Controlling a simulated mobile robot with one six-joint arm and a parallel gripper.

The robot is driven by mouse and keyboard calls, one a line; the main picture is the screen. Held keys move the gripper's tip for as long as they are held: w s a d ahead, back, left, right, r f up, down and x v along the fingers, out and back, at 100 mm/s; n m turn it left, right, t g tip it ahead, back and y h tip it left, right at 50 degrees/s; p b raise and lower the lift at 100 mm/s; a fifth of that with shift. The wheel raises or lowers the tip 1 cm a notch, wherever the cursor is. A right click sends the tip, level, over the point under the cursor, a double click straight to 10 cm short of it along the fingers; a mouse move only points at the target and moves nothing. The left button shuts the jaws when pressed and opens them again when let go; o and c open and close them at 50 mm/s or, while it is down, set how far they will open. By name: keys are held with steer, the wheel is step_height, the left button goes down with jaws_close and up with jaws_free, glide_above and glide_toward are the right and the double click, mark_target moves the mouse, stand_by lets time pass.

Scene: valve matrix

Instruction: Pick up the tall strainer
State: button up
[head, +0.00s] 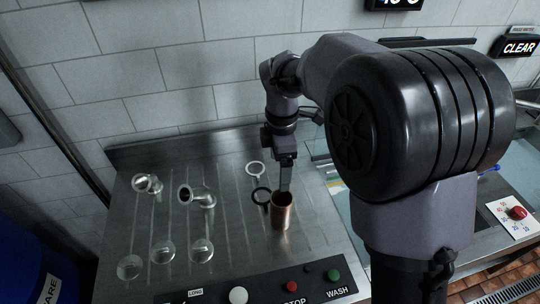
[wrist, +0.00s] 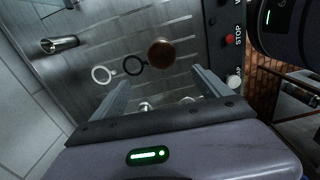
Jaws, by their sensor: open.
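A tall copper-coloured cylinder (head: 281,212) stands upright on the metal drainboard. It looks like the tall strainer, though no mesh can be made out. In the wrist view its round brown top (wrist: 160,53) shows beyond the fingertips, roughly between them. My gripper (head: 286,184) points down at the cylinder's upper end in the head view and overlaps its rim there. In the wrist view my gripper (wrist: 160,82) has its two fingers wide apart, with nothing between them. I cannot tell the exact gap between fingertips and cylinder.
A pale ring (head: 256,169) and a black ring (head: 261,195) lie just left of the cylinder. Several shiny metal fittings, including an elbow piece (head: 196,196), are at the left. A button panel (head: 265,293) runs along the front edge. The tiled wall (head: 150,70) rises behind.

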steer(key=b, duration=0.4)
glide_toward(281, 205)
steer(key=s, duration=0.4)
steer(key=f, duration=0.1)
steer(key=f+b, duration=0.1)
steer(key=f, duration=0.1)
steer(key=w+f+b, duration=0.1)
steer(key=f, duration=0.1)
steer(key=shift+f, duration=0.2)
steer(key=shift+s+r, duration=0.1)
steer(key=shift+r, duration=0.05)
steer(key=shift+c, duration=0.7)
steer(key=c, duration=1.5)
